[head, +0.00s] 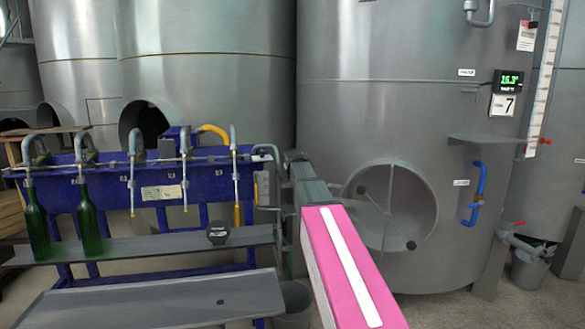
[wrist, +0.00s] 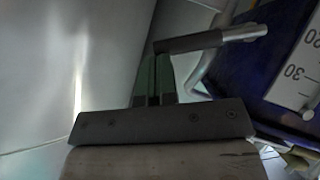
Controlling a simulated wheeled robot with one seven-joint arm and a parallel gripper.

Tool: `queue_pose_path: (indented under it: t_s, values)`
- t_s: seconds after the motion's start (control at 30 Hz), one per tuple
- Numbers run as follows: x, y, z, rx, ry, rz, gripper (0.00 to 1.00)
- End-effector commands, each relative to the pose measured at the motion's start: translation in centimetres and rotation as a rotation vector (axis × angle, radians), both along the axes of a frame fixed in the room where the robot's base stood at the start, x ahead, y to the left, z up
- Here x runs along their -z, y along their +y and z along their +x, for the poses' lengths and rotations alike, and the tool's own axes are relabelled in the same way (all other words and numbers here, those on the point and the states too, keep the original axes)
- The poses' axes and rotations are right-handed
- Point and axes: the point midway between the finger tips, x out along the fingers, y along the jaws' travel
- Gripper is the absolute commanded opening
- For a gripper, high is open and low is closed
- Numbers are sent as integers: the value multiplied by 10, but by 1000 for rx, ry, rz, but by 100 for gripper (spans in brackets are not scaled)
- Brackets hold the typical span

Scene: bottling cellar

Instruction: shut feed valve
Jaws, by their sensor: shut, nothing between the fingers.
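My gripper (wrist: 157,58) is shut and empty; its two greenish fingers point up in the wrist view. A lever with a dark sleeve and a pale grey end (wrist: 205,41) crosses just past the fingertips. It looks like the feed valve's handle, but I cannot tell for sure, nor whether the fingers touch it. In the head view my gripper (head: 292,157) is beside the right end of the blue filler rack (head: 80,181), close to a bent grey pipe (head: 268,149). The valve's body is not clear in either view.
A large steel tank (head: 400,130) stands close behind my gripper, with a round hatch (head: 405,205). It bears a blue handle (head: 478,190) and a grey shelf (head: 485,139). Two green bottles (head: 90,225) stand at the rack's left. A bucket (head: 530,267) stands right.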

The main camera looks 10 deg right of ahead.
Motion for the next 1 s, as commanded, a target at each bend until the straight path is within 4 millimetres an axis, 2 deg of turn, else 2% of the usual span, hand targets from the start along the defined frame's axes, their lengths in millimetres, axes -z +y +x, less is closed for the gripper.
queue_pose_path:
  t_s: [0.2, 0.47, 1.0]
  values:
    - [14, -13, 1, 3, 1, 196, 0]
    - [29, -21, 0, 2, 1, 378, 0]
    - [40, -24, 0, 0, 1, 379, 0]
